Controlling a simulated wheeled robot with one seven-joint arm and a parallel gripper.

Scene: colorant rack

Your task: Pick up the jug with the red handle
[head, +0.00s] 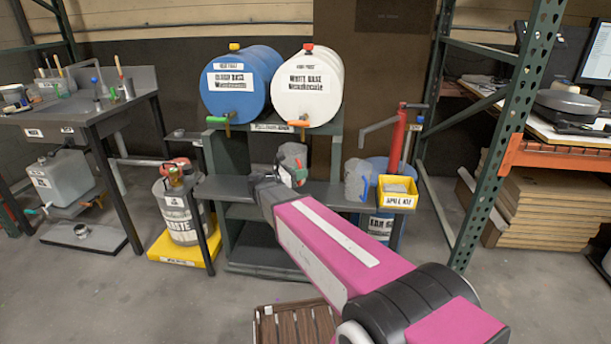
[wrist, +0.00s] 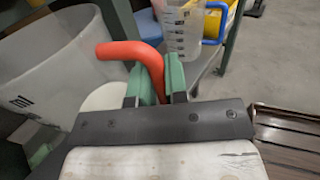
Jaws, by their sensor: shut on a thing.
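The jug with the red handle (wrist: 45,75) is translucent and fills the left of the wrist view; in the head view its cloudy body (head: 291,153) shows just past my gripper. Its red handle (wrist: 122,50) bends down between the two green fingertips. My gripper (wrist: 160,78) is shut on this handle; in the head view my gripper (head: 296,177) is small and partly hides the jug. The jug's base is hidden, so I cannot tell whether it touches the bench. A second jug (head: 356,178) with a blue handle (wrist: 214,20) stands to the right.
The bench (head: 232,188) carries a yellow spill kit bin (head: 398,192) at right. Blue (head: 240,90) and white (head: 308,88) drums lie above on a shelf. A red hand pump (head: 396,140) rises behind. A slatted wooden platform (head: 290,325) lies on the floor in front.

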